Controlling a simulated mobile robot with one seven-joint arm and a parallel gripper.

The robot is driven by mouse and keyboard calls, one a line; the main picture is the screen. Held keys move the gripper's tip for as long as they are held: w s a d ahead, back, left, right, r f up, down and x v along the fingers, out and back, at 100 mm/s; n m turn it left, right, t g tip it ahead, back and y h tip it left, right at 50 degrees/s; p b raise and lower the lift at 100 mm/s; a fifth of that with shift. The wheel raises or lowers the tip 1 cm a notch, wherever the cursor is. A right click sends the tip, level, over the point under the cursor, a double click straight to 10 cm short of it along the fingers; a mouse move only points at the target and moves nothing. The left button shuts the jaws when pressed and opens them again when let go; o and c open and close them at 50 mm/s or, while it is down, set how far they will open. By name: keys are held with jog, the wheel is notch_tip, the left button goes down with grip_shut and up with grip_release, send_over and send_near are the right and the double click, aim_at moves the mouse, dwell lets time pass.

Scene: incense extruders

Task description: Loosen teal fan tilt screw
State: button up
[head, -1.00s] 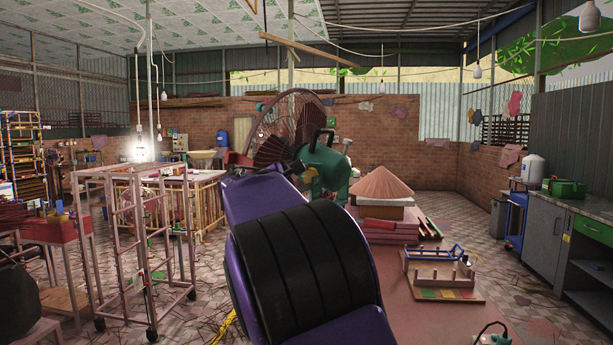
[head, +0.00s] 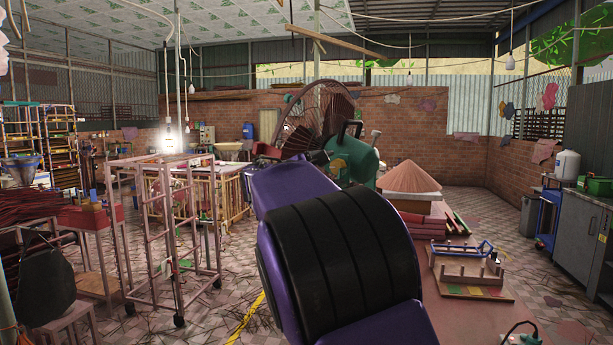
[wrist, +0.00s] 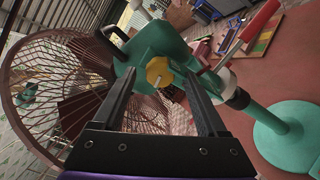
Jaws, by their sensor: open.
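The teal fan (head: 352,160) stands beyond my arm in the head view, with its dark cage (head: 318,118) facing left. In the wrist view its teal motor housing (wrist: 160,48) fills the upper middle, with the reddish-brown wire cage (wrist: 50,85) at left and the round teal base (wrist: 285,135) at right. A yellow knob (wrist: 159,73) sits on the housing, apparently the tilt screw. My gripper (wrist: 163,97) is open and empty, its two black fingers pointing at the knob, which shows between their tips. I cannot tell whether anything touches. My arm hides the fan's lower part in the head view.
A conical hat (head: 411,178) sits on stacked boxes right of the fan. A wooden peg rack (head: 468,272) lies on the reddish table. Metal rack frames (head: 165,225) stand at left. A grey cabinet (head: 585,235) stands at far right.

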jog(key=b+v, duration=0.1)
jog(key=v, duration=1.5)
jog(key=shift+b, duration=0.35)
